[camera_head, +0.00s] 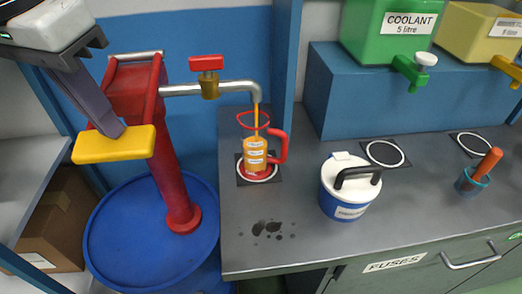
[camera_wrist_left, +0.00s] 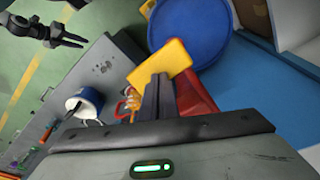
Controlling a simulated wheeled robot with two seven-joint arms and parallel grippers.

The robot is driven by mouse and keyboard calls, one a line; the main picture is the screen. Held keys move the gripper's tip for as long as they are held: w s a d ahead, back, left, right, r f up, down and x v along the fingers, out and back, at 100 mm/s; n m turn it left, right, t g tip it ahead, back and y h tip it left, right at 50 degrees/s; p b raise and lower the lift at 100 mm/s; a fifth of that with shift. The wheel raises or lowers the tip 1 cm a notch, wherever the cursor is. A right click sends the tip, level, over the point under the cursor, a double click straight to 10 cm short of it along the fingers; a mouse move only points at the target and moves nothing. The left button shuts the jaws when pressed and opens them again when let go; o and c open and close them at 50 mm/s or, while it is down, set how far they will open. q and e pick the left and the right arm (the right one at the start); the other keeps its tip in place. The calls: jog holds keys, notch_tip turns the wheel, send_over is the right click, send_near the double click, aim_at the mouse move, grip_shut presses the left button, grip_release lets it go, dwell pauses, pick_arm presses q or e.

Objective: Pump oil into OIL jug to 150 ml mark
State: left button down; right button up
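The OIL jug (camera_head: 256,152), clear with a red rim, handle and base, stands upright on a ringed pad on the bench. An orange oil stream (camera_head: 257,117) runs from the pump spout (camera_head: 235,87) into it. Orange oil fills its lower part; its marks are too small to read. The red pump (camera_head: 172,170) stands on a blue drum (camera_head: 115,235). My left gripper (camera_head: 112,130) is shut, its fingertips against the yellow pump handle (camera_head: 122,146); the handle also shows in the left wrist view (camera_wrist_left: 165,62). My right gripper (camera_wrist_left: 68,40) is open and empty, away from the bench.
A red valve handle (camera_head: 206,63) sits on the spout. A blue-and-white canister (camera_head: 345,190) stands right of the jug. Dark spots (camera_head: 267,229) mark the bench front. A green coolant tank (camera_head: 385,30) stands on a blue shelf; a cup with an orange-handled tool (camera_head: 472,182) is far right.

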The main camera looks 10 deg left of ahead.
pick_arm(q)
jog(key=shift+p+v, duration=1.5)
jog(key=shift+p, duration=0.45)
jog(key=shift+w+d+r, duration=0.1)
jog(key=shift+w+r, duration=0.1)
jog(key=shift+r, duration=0.85)
jog(key=shift+w+v, duration=0.25)
jog(key=shift+v, duration=0.95)
jog(key=shift+w+v, duration=0.25)
jog(key=shift+v, duration=1)
jog(key=shift+d+r, duration=0.1)
jog(key=shift+w+v, duration=0.2)
jog(key=shift+v, duration=0.75)
jog(key=shift+w+v, duration=0.2)
jog(key=shift+v, duration=0.8)
jog(key=shift+w+v, duration=0.2)
jog(key=shift+v, duration=0.75)
jog(key=shift+d+r, duration=0.15)
